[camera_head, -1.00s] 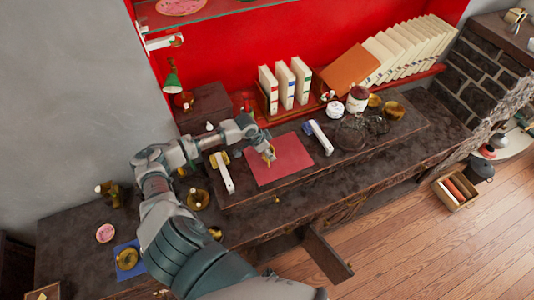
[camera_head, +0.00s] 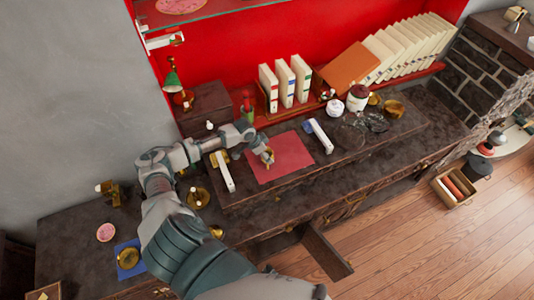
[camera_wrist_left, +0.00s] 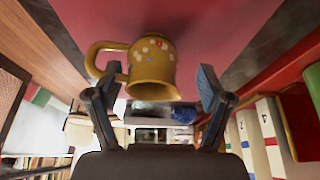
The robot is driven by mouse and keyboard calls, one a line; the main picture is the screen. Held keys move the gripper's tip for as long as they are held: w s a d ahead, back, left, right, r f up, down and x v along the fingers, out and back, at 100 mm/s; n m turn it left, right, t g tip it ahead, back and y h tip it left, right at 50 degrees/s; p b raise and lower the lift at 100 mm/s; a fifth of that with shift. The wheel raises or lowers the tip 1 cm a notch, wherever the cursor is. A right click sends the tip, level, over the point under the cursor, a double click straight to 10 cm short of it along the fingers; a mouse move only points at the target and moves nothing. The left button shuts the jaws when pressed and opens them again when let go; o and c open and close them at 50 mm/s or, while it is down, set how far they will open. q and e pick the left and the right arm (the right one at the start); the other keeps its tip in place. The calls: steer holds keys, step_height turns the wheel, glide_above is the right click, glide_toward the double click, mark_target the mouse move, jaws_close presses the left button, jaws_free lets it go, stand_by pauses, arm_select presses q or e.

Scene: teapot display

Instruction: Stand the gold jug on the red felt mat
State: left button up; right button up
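The gold jug (camera_wrist_left: 152,62), dotted with small flowers, stands on the red felt mat (camera_wrist_left: 205,22) in the left wrist view, which is upside down. Its handle points left there and its mouth faces down the picture. My left gripper (camera_wrist_left: 158,88) is open, one finger on each side of the jug with gaps showing. In the head view my left gripper (camera_head: 267,157) is low over the red mat (camera_head: 292,154), and the jug is small and partly hidden by it. My right gripper is in neither view.
A white lidded pot (camera_head: 334,107) and brass pieces are at the right. The mat's right part is clear.

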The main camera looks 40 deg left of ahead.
arm_select(q)
steer(key=shift+a+f, duration=0.1)
steer(key=shift+a, duration=0.3)
steer(key=shift+d, duration=0.1)
steer(key=v, duration=0.4)
steer(key=d+v, duration=0.1)
steer(key=v, duration=0.1)
steer(key=shift+r, duration=0.2)
steer(key=v, duration=0.6)
steer(key=shift+a+b, duration=0.25)
steer(key=shift+b, duration=0.05)
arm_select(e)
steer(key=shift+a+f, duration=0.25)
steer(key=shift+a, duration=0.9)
